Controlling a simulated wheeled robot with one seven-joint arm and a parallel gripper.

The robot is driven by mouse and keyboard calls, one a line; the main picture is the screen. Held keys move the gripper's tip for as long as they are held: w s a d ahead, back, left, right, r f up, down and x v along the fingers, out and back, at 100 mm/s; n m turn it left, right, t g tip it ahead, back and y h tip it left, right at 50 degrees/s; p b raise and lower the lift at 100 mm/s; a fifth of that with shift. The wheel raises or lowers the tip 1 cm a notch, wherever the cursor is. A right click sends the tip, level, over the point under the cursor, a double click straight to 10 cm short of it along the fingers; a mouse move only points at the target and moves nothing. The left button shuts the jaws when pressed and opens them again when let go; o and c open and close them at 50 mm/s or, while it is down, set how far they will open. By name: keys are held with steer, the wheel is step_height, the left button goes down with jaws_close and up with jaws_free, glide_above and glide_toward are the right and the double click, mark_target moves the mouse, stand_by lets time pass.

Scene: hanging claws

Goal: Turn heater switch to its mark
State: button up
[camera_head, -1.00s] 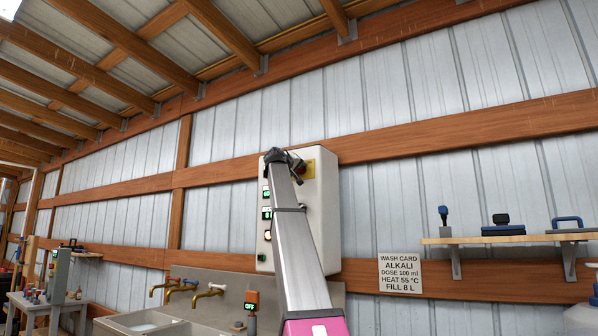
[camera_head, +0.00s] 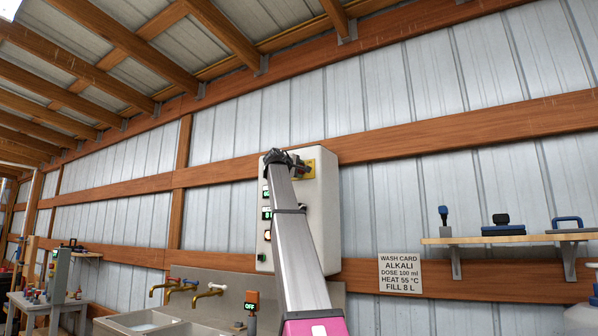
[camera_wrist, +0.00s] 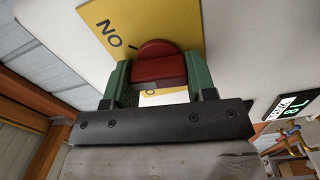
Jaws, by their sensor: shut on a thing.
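The heater switch is a red knob (camera_wrist: 158,66) on a yellow plate (camera_wrist: 185,22) in the wrist view. The plate has lettering that reads ON upside down and a short dark tick beside the knob. My gripper (camera_wrist: 158,80) is shut on the knob, with a green finger at each side. More lettering below the knob is mostly hidden. In the head view the yellow plate (camera_head: 311,172) is at the top of a white control box (camera_head: 325,220). My arm covers much of the box, and my gripper (camera_head: 299,169) is at the plate.
A wash card (camera_head: 400,274) reads HEAT 55 °C. A shelf (camera_head: 510,239) with blue-and-black items is at right.

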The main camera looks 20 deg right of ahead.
steer(key=n, duration=0.4)
steer(key=shift+f+n, duration=0.15)
steer(key=shift+n, duration=0.15)
steer(key=n, duration=0.5)
steer(key=shift+f, duration=0.15)
steer(key=o, duration=1.4)
steer(key=shift+s, duration=0.1)
steer(key=shift+v, duration=2.95)
